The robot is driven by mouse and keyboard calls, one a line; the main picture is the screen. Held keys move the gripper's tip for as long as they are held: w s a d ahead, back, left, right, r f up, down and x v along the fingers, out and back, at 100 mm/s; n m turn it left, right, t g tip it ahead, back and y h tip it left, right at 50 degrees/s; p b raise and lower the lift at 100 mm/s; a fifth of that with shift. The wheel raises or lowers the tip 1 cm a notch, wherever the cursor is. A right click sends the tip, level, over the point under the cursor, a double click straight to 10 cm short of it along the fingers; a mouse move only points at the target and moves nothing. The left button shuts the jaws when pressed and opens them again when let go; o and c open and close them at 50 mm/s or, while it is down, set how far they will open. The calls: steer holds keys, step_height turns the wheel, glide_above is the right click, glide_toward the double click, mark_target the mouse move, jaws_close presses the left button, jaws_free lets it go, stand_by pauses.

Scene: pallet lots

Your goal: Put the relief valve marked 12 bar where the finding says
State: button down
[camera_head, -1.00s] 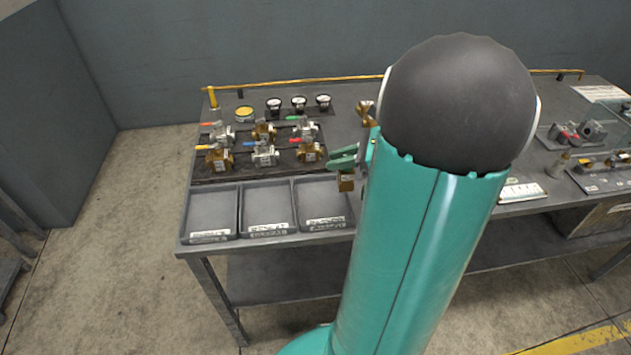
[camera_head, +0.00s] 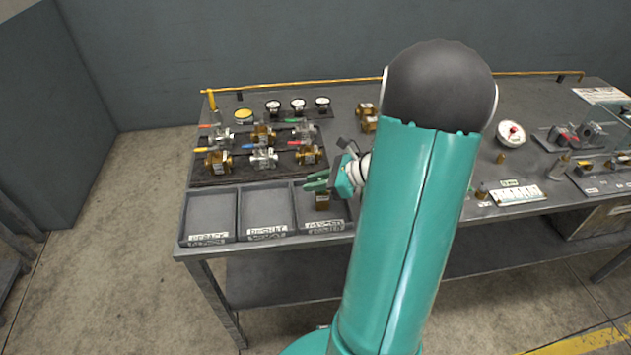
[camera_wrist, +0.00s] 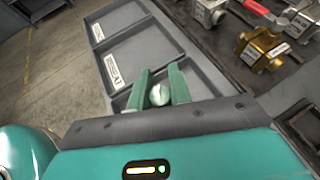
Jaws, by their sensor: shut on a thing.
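My gripper (camera_head: 318,182) is shut on a small brass valve (camera_head: 322,202), which hangs upright below the fingers over the right-hand tray (camera_head: 341,212) of three. I cannot tell whether it touches the tray floor. In the wrist view my gripper (camera_wrist: 160,76) has the round, shiny top of the valve (camera_wrist: 159,95) between its fingers. Any marking on the valve is not readable. The left tray (camera_head: 209,212) has a label that looks like REPACK, and the middle tray (camera_head: 266,207) one that looks like RESEAT. Both are empty. The right tray's label is unclear.
Several valves with coloured handles (camera_head: 263,157) stand on a dark mat behind the trays. Gauges (camera_head: 298,105) stand further back. A brass fitting (camera_head: 368,122) lies right of the mat. A gauge (camera_head: 510,134) and a white labelled block (camera_head: 518,193) are to the right.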

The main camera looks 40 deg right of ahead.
steer(key=c, duration=1.3)
jaws_free()
steer(key=shift+o, duration=0.2)
